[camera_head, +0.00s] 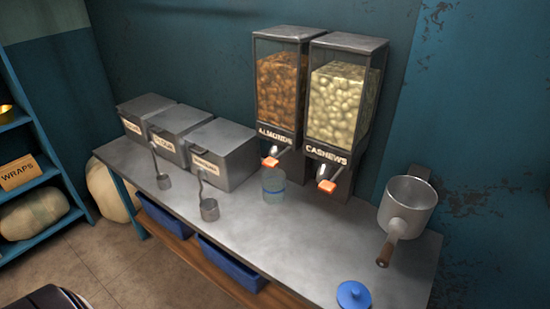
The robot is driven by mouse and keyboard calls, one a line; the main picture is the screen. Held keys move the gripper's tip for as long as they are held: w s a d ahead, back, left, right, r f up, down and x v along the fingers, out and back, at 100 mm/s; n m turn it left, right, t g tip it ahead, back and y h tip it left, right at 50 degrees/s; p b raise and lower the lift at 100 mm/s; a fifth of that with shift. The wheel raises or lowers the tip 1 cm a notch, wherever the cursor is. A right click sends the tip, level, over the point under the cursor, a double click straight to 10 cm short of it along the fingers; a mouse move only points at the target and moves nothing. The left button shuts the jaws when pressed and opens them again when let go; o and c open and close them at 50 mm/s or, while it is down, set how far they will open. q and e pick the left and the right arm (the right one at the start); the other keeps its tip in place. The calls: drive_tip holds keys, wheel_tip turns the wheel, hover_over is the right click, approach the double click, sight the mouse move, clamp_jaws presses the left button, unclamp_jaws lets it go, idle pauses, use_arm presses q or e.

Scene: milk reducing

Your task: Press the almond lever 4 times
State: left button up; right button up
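The almond dispenser (280,85) stands on the metal table, with a clear window full of brown almonds and an "ALMONDS" label. Its orange-tipped lever (270,161) sticks out below the label. A clear jar with a blue band (272,186) stands upright on the table below the almond lever; I cannot make out anything in it. The cashew dispenser (343,100), full of pale nuts, stands close on the right with its own orange-tipped lever (327,186). Neither of my grippers is in view.
Several grey labelled bins (220,155) with hanging scoops (209,210) stand on the left of the metal table (250,240). A pot with a wooden handle (406,205) is at the right. A blue lid (353,295) lies at the front. The table's middle front is clear.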

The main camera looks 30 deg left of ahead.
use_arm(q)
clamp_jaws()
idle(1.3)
